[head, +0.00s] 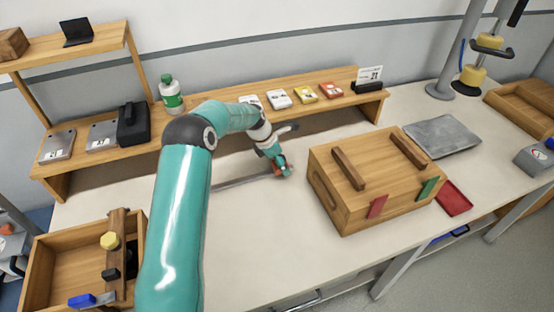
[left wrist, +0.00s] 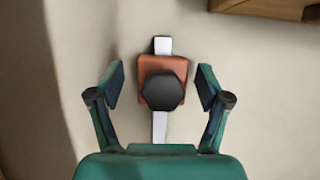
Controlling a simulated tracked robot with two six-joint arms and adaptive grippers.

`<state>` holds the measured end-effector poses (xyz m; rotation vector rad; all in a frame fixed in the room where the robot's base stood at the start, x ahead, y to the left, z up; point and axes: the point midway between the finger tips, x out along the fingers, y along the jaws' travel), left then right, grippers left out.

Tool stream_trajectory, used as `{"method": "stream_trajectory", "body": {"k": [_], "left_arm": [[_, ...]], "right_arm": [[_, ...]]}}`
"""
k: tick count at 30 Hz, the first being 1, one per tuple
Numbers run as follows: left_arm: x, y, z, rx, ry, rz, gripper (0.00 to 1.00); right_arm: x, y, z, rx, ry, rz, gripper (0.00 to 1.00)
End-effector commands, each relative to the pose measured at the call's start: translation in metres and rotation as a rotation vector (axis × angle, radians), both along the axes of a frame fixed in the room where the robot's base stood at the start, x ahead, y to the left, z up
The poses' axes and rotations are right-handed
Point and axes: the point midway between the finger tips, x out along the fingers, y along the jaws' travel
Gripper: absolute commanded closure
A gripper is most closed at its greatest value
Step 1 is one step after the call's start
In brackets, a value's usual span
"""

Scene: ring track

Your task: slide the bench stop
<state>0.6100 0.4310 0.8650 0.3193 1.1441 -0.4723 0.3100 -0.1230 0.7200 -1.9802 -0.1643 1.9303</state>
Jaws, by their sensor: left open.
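The bench stop is an orange-brown block (left wrist: 151,64) with a black hexagonal knob (left wrist: 163,90) on top, and it sits on a pale metal rail (left wrist: 160,125). In the left wrist view my left gripper (left wrist: 160,85) is open, with one finger on each side of the block and a gap at both sides. In the head view the left gripper (head: 279,164) is low over the bench at the right end of the rail (head: 240,181), and it mostly hides the block. My right gripper is in neither view.
A large wooden box (head: 335,206) with dark bars and red and green tabs stands just right of the left gripper. A wooden shelf (head: 225,120) runs behind. An open wooden crate (head: 62,242) is at front left. The bench (head: 262,235) in front of the rail is clear.

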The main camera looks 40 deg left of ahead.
Motion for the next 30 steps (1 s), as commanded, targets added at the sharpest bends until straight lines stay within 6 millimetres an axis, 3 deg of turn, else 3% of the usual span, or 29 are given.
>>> {"method": "stream_trajectory", "body": {"k": [8, 21, 30], "left_arm": [[-0.004, 0.002, 0.008, -0.001, 0.003, -0.001, 0.23], [-0.029, 0.019, 0.082, 0.001, -0.002, 0.002, 0.23], [-0.038, 0.024, 0.109, 0.0, 0.0, 0.001, 0.23]], "right_arm": [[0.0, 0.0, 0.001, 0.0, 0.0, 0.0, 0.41], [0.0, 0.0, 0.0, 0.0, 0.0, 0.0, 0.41], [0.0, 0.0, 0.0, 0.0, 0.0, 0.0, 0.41]]}}
